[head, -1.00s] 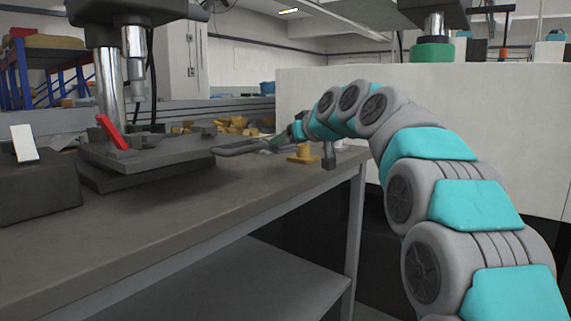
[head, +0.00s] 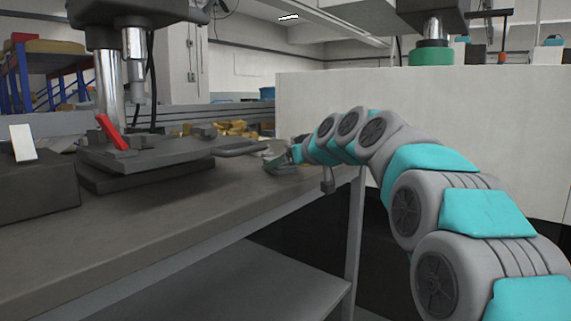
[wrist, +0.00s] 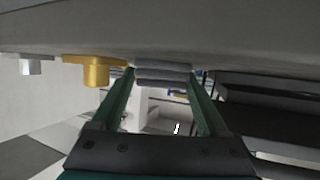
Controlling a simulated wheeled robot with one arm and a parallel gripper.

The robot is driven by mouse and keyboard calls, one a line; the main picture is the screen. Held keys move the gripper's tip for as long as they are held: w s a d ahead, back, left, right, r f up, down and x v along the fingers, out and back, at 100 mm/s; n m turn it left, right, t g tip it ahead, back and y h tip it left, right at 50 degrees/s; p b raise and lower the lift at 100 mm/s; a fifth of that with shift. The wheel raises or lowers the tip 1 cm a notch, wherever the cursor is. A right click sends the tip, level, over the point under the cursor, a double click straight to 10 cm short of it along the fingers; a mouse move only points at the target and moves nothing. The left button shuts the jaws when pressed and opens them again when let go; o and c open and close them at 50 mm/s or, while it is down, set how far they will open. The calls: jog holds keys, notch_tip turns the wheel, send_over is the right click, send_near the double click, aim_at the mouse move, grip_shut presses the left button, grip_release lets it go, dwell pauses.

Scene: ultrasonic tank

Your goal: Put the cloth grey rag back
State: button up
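The grey rag (wrist: 163,76) shows in the wrist view as a folded, layered grey bundle against the workbench surface, which lies at the top of that view. My gripper (wrist: 163,73) has its two green fingers spread apart, with the rag between or just beyond their tips. I cannot tell whether the fingers touch it. In the head view my gripper (head: 281,168) is low over the far right end of the workbench (head: 190,215). The rag cannot be made out clearly there.
A yellow block-like part (wrist: 96,70) stands beside the rag in the wrist view, with a small metal part (wrist: 32,66) farther left. A press (head: 125,155) with a red piece stands on the bench. Several yellow parts lie behind. The bench front is clear.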

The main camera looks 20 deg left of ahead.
jog(key=o, duration=0.3)
jog(key=shift+o, duration=0.2)
jog(key=shift+r, duration=0.1)
jog(key=shift+r+p, duration=0.15)
jog(key=shift+p, duration=0.2)
jog(key=v, duration=1.2)
jog(key=s+d+f+m+g+h, duration=0.25)
jog(key=s+d+f, duration=0.35)
jog(key=s+f, duration=0.35)
jog(key=s+d+f+m+g+h, duration=0.2)
jog(key=s+d+f+h, duration=0.1)
jog(key=s+d+f, duration=0.65)
jog(key=s+d+f+m+g+h, duration=0.2)
jog(key=s+d+f+g, duration=0.15)
jog(key=s+f, duration=0.65)
jog(key=s+d+f+m+g+h, duration=0.2)
jog(key=s+d+f, duration=0.6)
jog(key=s, duration=0.5)
notch_tip(320, 180, down, 2)
jog(key=shift+s+d+f+m+g, duration=0.2)
jog(key=shift+s+m+g, duration=0.05)
jog(key=shift+m+g, duration=0.25)
